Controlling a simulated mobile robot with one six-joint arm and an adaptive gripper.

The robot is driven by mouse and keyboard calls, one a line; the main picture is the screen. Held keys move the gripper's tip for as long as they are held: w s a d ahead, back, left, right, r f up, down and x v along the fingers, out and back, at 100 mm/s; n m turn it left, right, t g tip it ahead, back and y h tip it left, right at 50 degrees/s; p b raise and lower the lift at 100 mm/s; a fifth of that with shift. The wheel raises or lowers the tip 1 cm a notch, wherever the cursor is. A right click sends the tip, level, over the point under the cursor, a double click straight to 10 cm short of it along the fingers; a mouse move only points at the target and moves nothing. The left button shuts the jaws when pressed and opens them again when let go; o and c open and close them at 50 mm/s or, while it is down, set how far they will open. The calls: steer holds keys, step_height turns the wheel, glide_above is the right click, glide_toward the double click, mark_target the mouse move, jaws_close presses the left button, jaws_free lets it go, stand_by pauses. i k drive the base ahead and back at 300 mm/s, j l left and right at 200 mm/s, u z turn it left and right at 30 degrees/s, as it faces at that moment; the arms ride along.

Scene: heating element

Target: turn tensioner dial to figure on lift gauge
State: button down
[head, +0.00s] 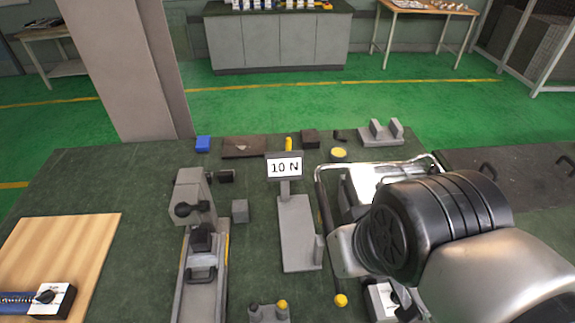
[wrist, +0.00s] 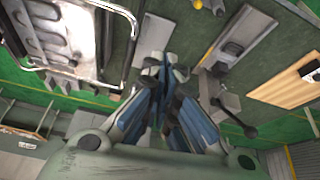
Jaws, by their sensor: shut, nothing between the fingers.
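The lift gauge (head: 284,168) stands upright mid-bench and its white sign reads 10 N. A grey plate (head: 296,235) extends in front of it. A grey machine (head: 193,187) to its left carries a black knob (head: 190,210). A white box with a black dial (head: 45,297) sits on the wooden board. Another white dial box (head: 384,300) is partly hidden under my arm. I cannot tell which is the tensioner dial; no dial setting is readable. My gripper (wrist: 165,68) is shut and empty in the wrist view, above the bench; my arm hides it in the head view.
A wire-framed metal rack (head: 385,185) stands right of the gauge, close to my arm. The wooden board (head: 85,240) is at the left. Bare bench lies between board and machine.

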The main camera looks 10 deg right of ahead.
mark_target(46, 297)
steer(key=i+j+u, duration=0.1)
steer(key=j, duration=0.35)
steer(key=j+u, duration=0.1)
steer(key=j, duration=0.4)
steer(key=i+j+u, duration=0.15)
steer(key=j, duration=0.3)
